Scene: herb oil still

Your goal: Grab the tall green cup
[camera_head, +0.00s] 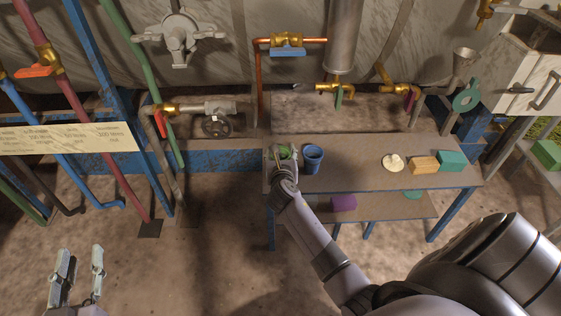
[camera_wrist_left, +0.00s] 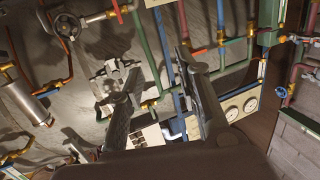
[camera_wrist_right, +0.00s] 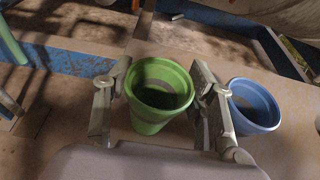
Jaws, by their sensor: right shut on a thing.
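The tall green cup (camera_head: 285,152) stands upright near the left end of the grey table. It also shows in the right wrist view (camera_wrist_right: 158,117), where its open top faces me. My right gripper (camera_wrist_right: 158,90) is shut on the cup, with one finger on each side of its wall; in the head view my right gripper (camera_head: 282,155) partly hides the cup. My left gripper (camera_head: 80,262) is at the lower left, far from the table, open and empty. In the left wrist view its fingers (camera_wrist_left: 158,75) are apart with nothing between them.
A blue cup (camera_head: 312,157) stands close to the right of the green cup; it also shows in the right wrist view (camera_wrist_right: 255,104). A pale round item (camera_head: 392,162), a yellow block (camera_head: 424,165) and a teal block (camera_head: 451,161) lie further right. Pipes and valves line the wall behind.

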